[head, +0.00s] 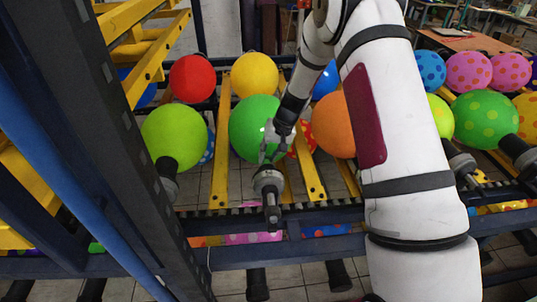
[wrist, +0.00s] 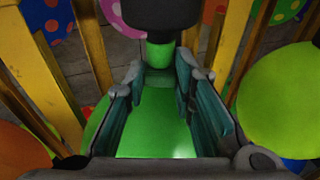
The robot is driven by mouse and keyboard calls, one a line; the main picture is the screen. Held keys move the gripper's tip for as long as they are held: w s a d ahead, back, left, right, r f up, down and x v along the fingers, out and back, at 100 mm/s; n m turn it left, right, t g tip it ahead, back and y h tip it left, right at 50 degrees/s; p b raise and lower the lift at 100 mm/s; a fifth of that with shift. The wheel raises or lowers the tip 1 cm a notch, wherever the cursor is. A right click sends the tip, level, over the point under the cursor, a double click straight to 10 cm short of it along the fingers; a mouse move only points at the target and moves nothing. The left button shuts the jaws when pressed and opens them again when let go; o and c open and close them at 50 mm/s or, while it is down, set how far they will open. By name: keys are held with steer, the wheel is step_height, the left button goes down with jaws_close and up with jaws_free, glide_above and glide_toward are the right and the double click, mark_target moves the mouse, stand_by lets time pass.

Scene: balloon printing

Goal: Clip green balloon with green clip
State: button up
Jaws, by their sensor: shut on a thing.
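The green balloon (head: 255,127) sits behind a dark nozzle (head: 268,184) in the middle of the head view. In the wrist view the balloon (wrist: 152,120) fills the gap between my fingers, and its green neck (wrist: 160,53) runs into the black nozzle (wrist: 160,15). My gripper (head: 278,146) is at the balloon's front side, close above the nozzle. Its two fingers show in the wrist view (wrist: 160,100), on either side of the green surface, and it is shut. I cannot make out a separate green clip.
A lime balloon (head: 173,137) on its own nozzle stands at left. An orange balloon (head: 333,125) is close at right, partly behind my arm. Red (head: 192,79) and yellow (head: 254,76) balloons are behind. Yellow rails (head: 221,150) and a dark toothed beam (head: 330,215) surround the spot.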

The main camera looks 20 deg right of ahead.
steer(key=shift+f, duration=0.1)
steer(key=o, duration=1)
steer(key=shift+c, duration=0.2)
steer(key=p+v, duration=0.2)
steer(key=v, duration=0.7)
